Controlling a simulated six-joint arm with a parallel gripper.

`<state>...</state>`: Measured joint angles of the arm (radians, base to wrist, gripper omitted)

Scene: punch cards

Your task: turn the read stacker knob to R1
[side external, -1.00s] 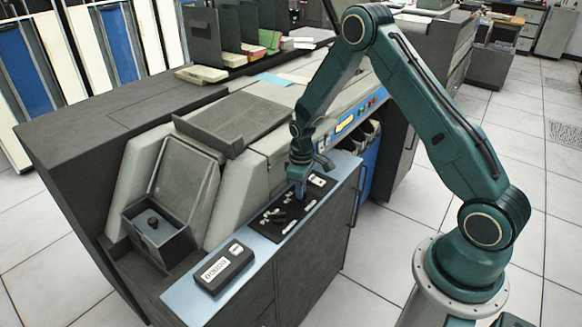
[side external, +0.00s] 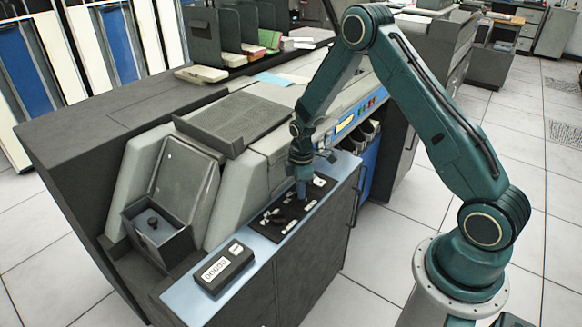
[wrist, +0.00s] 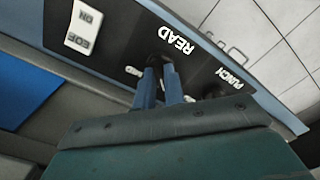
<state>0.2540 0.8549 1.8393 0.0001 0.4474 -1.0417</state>
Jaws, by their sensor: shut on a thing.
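The black control panel (side external: 268,221) lies on the blue ledge of the grey machine. It also shows in the wrist view (wrist: 118,42), with white labels reading READ (wrist: 176,40) and PUNCH (wrist: 230,78). My gripper (side external: 301,194) points down onto the panel. In the wrist view its two narrow blue fingers (wrist: 162,68) end in dark tips just below the READ label. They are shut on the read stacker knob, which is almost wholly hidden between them. I cannot read the knob's pointer position. A small white label beside the left finger is partly covered.
A white EOF/ON switch (wrist: 84,27) sits on the panel. A dark knob (wrist: 214,91) lies near PUNCH, partly hidden by my gripper. A black counter box (side external: 225,268) stands on the ledge's near end. The card hopper (side external: 160,225) is left of the panel.

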